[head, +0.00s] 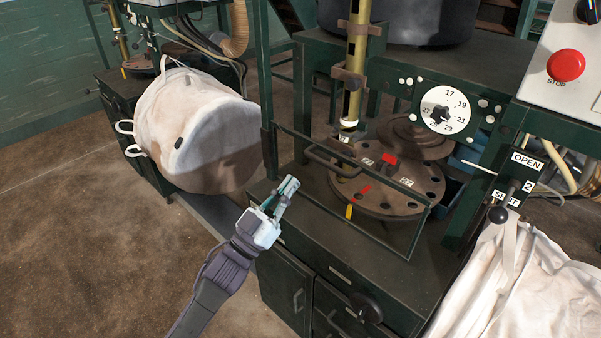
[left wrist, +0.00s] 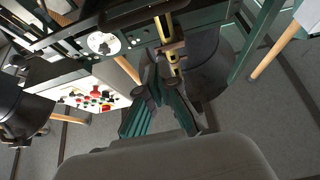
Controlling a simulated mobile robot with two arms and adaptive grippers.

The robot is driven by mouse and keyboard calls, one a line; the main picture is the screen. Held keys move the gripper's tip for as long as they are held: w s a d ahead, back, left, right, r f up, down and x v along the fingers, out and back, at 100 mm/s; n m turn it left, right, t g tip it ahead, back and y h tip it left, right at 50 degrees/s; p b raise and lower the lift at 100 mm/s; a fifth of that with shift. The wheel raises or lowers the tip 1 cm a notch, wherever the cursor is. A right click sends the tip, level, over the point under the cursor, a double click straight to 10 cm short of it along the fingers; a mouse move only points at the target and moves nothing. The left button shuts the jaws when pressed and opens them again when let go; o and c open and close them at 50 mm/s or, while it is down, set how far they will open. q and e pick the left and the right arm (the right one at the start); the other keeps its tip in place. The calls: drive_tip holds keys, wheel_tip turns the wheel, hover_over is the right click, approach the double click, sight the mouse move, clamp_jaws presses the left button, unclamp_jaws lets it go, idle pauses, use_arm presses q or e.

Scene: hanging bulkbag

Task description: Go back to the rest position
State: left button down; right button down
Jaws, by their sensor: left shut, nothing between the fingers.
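My left gripper (head: 288,190) is shut and empty in the head view. It is raised in front of the green machine cabinet (head: 285,258), near the left end of the glass guard (head: 350,190). I cannot tell whether it touches the guard. In the left wrist view its fingers (left wrist: 160,88) show in the middle, pointing up at the machine. A white bulk bag (head: 195,125) hangs at the left, apart from the gripper. My right gripper is not in view.
A round turntable (head: 385,190) sits behind the guard. A dial (head: 444,109), an open/shut lever (head: 498,214) and a red stop button (head: 566,65) are at the right. Another white bag (head: 530,290) hangs at the lower right. The brown floor (head: 80,240) at the left is clear.

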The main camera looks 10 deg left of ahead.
use_arm(q)
drive_tip(key=a+f+n+g+y, duration=0.2)
drive_tip(key=a+f+y, duration=0.15)
drive_tip(key=f, duration=0.95)
drive_tip(key=a+f+n+g+y, duration=0.15)
drive_tip(key=f+y, duration=0.35)
drive_tip(key=f, duration=0.7)
drive_tip(key=s+a+f+n+g+y+p, duration=0.1)
drive_tip(key=s+a+f+g, duration=0.1)
drive_tip(key=s+f, duration=0.45)
drive_tip(key=s+a+f+g+y, duration=0.2)
drive_tip(key=s+f, duration=0.1)
drive_tip(key=f, duration=0.7)
drive_tip(key=s+a+f+g+y+p, duration=0.15)
drive_tip(key=s+f+g, duration=0.35)
drive_tip(key=s+f, duration=0.9)
drive_tip(key=s+a+f+g, duration=0.1)
drive_tip(key=s+f+g, duration=0.2)
drive_tip(key=s, duration=0.9)
drive_tip(key=s+a+f+g, duration=0.1)
drive_tip(key=s+f+g, duration=0.2)
drive_tip(key=s, duration=1)
drive_tip(key=shift+a+f+y, duration=0.2)
drive_tip(key=shift+a+y, duration=0.05)
drive_tip(key=shift+y, duration=0.05)
drive_tip(key=shift+g, duration=0.25)
